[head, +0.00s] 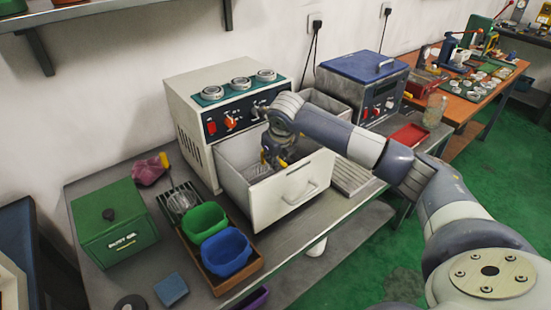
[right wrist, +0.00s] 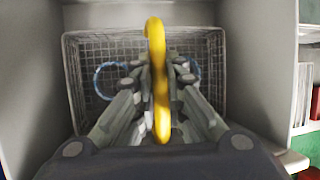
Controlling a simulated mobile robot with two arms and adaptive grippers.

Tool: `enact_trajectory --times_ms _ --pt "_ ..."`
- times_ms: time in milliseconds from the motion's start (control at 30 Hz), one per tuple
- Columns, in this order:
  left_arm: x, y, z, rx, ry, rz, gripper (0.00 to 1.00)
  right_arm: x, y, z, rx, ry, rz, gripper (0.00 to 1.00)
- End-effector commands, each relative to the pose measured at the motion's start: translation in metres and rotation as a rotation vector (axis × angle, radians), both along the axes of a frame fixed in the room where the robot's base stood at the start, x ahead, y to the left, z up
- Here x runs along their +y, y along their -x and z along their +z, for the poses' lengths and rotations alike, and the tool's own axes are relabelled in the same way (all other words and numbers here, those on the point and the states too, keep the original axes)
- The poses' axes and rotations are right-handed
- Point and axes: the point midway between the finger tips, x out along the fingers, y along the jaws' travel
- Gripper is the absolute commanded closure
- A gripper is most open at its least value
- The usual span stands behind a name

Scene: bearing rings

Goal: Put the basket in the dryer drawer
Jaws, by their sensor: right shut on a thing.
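The dryer (head: 190,90) is a cream box with a dark control panel, and its drawer (head: 290,195) is pulled open. My right gripper (head: 270,157) reaches down into the drawer's opening. In the right wrist view, a wire mesh basket (right wrist: 82,100) is below the gripper between the drawer's pale walls (right wrist: 30,70). Bluish rings (right wrist: 108,80) show in the basket. My right gripper (right wrist: 158,90) is shut on the basket's yellow handle (right wrist: 155,45). In the head view the arm and drawer front hide most of the basket. Whether it rests on the drawer floor cannot be told. My left gripper is out of view.
Left of the drawer, a wooden tray (head: 238,281) holds a green bin (head: 204,219) and a blue bin (head: 226,252). A green box (head: 113,222) stands farther left. A blue-lidded machine (head: 362,68) and a red tray (head: 409,135) are to the right.

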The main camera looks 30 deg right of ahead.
Motion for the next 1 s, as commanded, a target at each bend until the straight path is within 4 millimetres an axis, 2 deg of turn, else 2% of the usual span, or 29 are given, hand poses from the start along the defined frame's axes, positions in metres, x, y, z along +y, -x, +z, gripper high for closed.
enact_trajectory --times_ms 267,300,400,733,1000 --pt "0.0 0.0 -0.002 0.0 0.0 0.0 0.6 0.0 -0.001 0.001 -0.004 0.0 -0.001 1.0" --pt "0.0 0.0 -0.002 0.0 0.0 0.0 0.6 0.0 -0.001 0.001 -0.004 0.0 -0.001 0.85" --pt "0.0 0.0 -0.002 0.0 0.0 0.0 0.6 0.0 -0.001 0.001 -0.004 0.0 -0.001 0.66" --pt "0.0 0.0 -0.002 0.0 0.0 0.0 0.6 0.0 0.001 -0.002 0.003 0.001 0.0 0.66" --pt "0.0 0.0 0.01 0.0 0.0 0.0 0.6 0.0 0.0 0.019 -0.001 0.0 0.0 0.66"
